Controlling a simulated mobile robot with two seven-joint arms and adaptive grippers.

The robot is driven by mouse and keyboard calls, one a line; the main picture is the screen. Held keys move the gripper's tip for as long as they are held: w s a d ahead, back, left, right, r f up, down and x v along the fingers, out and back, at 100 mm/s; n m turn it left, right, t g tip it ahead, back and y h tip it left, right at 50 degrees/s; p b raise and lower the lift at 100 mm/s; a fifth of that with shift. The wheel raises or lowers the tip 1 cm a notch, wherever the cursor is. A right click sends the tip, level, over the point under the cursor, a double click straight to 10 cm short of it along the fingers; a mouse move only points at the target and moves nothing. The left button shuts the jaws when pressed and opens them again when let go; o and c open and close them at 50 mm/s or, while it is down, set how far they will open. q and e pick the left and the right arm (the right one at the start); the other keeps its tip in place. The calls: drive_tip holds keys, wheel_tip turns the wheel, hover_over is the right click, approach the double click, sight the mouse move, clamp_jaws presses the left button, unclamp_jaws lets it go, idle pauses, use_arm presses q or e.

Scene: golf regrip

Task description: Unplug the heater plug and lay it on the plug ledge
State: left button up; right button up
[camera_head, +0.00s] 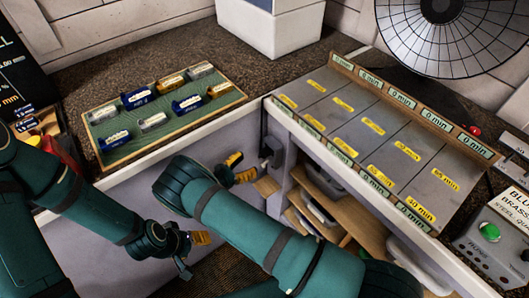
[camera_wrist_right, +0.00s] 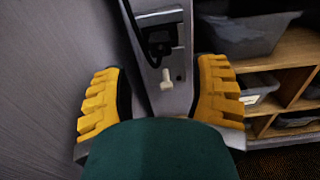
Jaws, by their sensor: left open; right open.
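The dark heater plug (camera_head: 265,153) sits at a grey socket box (camera_head: 276,146) on the bench front, with a black cable rising from it. In the right wrist view the dark plug and cable (camera_wrist_right: 157,42) show against a metal plate, with a small pale piece (camera_wrist_right: 166,79) below. The wooden plug ledge (camera_head: 266,186) sticks out under the socket. My right gripper (camera_head: 240,168) is open and empty, left of the socket; in its wrist view its yellow fingers (camera_wrist_right: 160,92) stand apart on either side of the pale piece. My left gripper (camera_head: 193,252) is open and empty, lower left.
A grey panel (camera_head: 385,135) with yellow minute labels is on the right. Wooden shelves with grey bins (camera_head: 318,205) are below it, right of the socket. A control box with a green button (camera_head: 489,232) is far right.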

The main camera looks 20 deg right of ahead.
sight(261, 154)
drive_tip(key=x, duration=0.6)
drive_tip(key=shift+d, duration=0.25)
drive_tip(key=shift+x, duration=0.8)
drive_tip(key=shift+b, duration=0.4)
idle(0.4)
clamp_jaws()
drive_tip(key=shift+a, duration=0.2)
drive_tip(key=shift+b+v, duration=0.5)
drive_tip(key=shift+v, duration=2.35)
